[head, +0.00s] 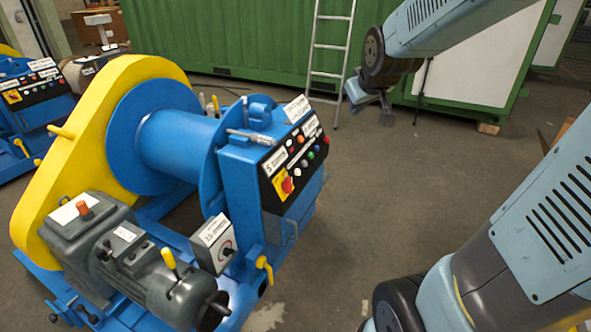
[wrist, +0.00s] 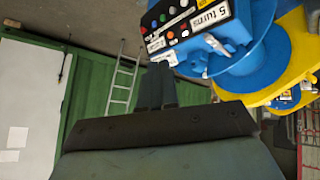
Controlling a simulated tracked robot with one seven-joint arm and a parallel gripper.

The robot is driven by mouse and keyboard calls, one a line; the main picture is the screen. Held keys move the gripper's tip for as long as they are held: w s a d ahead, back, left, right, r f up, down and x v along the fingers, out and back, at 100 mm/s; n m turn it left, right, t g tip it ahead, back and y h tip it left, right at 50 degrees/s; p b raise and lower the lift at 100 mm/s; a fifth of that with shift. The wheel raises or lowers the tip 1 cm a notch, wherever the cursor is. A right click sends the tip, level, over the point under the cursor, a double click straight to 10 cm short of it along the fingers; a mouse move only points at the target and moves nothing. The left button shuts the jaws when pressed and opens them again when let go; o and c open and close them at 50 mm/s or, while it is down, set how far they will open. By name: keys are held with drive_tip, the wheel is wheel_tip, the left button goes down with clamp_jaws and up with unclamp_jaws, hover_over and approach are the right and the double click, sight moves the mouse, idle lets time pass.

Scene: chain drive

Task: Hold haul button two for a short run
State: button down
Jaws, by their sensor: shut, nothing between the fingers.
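A blue winch (head: 177,147) has a black control panel (head: 299,166) on its right side, with several coloured buttons and a red emergency-stop knob on yellow (head: 287,185). White labels sit around the panel; their small print is unreadable, so I cannot tell which button is haul button two. My gripper (head: 387,118) is shut and empty, in the air to the right of and behind the panel, apart from it. In the wrist view my shut fingers (wrist: 160,72) point up the picture, below the panel (wrist: 184,24), which shows turned over with a "5 turns" label.
A yellow chain guard (head: 75,135) covers the winch's left side. A grey motor (head: 150,275) stands in front. A ladder (head: 328,60) leans by a green container (head: 220,35). A second blue machine (head: 25,110) is at far left. Floor right of the panel is clear.

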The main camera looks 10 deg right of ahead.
sight(297, 172)
drive_tip(key=w+d+f+n+t, duration=0.1)
drive_tip(key=w+f+n+t, duration=0.15)
drive_tip(key=w+f, duration=0.6)
drive_tip(key=w+d+f+n+t, duration=0.1)
drive_tip(key=w+f+n, duration=0.2)
drive_tip(key=w+f, duration=0.55)
drive_tip(key=w+f+n+t+y, duration=0.1)
drive_tip(key=w+f+n, duration=0.2)
drive_tip(key=f, duration=0.7)
drive_tip(key=w+f+n+t+y, duration=0.1)
drive_tip(key=w+f+n+t, duration=0.1)
drive_tip(key=f, duration=0.7)
drive_tip(key=w+n, duration=0.1)
drive_tip(key=w, duration=0.1)
drive_tip(key=shift+w+a+f, duration=0.25)
drive_tip(key=shift+w+f, duration=0.05)
drive_tip(key=shift+f, duration=0.05)
drive_tip(key=w+a+f, duration=0.4)
drive_tip(key=a, duration=0.2)
drive_tip(key=shift+w+a, duration=0.2)
drive_tip(key=shift+w, duration=0.1)
